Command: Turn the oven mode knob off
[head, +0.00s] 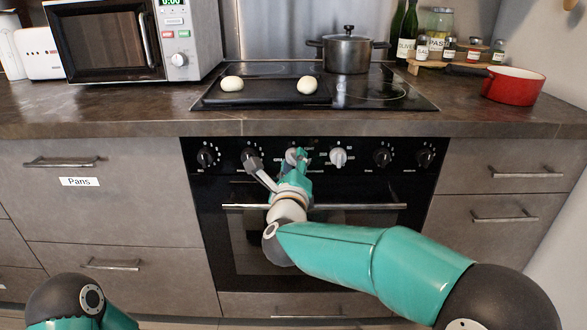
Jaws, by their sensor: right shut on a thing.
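The oven (405,215) has a black front panel with a row of knobs. A pale knob (338,158) shows right of the middle, with its surroundings clear. My right gripper (293,160) reaches up to the panel left of that knob. It is shut on an oven knob, which it and its wrist mostly cover. The held knob's angle and its label cannot be made out. My left gripper is out of view; only part of that arm shows at the bottom left.
Dark knobs (382,158) sit on both sides. Above are the hob (385,95), a pot (347,52), a red saucepan (514,88) and a microwave (105,45). Drawers (120,220) flank the oven.

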